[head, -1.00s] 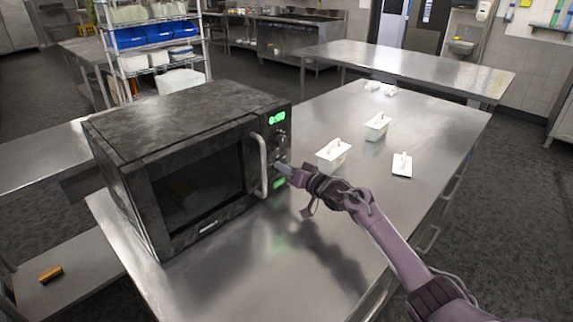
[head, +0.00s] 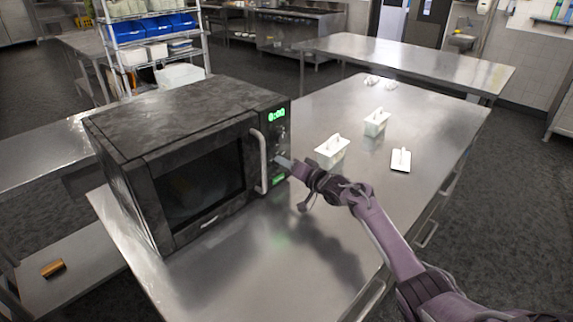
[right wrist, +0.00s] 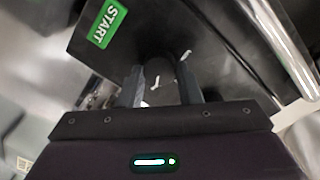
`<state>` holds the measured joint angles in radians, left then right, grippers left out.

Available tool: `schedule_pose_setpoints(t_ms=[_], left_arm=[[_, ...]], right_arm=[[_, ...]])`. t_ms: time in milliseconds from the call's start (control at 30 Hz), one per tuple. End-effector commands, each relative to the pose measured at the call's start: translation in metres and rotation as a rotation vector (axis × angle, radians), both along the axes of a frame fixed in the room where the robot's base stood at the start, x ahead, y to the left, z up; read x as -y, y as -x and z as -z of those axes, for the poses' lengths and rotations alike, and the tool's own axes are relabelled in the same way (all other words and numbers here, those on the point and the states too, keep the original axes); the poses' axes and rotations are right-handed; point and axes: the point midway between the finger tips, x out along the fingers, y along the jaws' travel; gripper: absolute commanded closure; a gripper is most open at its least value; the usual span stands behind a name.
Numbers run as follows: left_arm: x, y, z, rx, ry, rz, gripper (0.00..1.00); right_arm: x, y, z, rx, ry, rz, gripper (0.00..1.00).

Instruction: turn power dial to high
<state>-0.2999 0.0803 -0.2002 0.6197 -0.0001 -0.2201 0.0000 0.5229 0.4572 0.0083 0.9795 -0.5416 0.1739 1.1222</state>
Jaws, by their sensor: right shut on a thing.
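The black microwave (head: 190,130) stands on the steel table, its control panel at the right end of its front. A green display (head: 276,115) lights the top of the panel, with the green START button (head: 278,181) at the bottom. My right gripper (head: 284,162) is at the lower part of the panel. In the right wrist view its two fingers (right wrist: 161,88) close around a dark round dial (right wrist: 159,72) next to the START button (right wrist: 107,23). White marks show on or near the dial. Its label and setting are unreadable. My left gripper is out of view.
The microwave's door handle (head: 260,162) is just left of my right gripper; it also shows in the right wrist view (right wrist: 280,45). White lidded containers (head: 332,151) (head: 376,122) and a white lid (head: 401,160) are on the table to the right. The table front is clear.

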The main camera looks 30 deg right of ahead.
Motion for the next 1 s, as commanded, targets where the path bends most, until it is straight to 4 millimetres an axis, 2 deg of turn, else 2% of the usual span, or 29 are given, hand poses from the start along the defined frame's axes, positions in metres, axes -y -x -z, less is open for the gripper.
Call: schedule_pose_setpoints(t_ms=[33,200,567,1000], left_arm=[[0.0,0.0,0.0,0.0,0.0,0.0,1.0],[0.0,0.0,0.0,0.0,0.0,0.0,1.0],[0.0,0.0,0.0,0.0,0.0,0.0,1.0],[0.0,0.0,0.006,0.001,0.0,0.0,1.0]], right_arm=[[0.0,0.0,0.001,-0.002,-0.001,0.001,0.66],[0.0,0.0,0.0,-0.001,-0.001,0.001,0.47],[0.002,0.005,0.0,0.001,0.0,0.001,0.47],[0.021,0.064,-0.001,-0.001,0.0,0.001,0.47]])
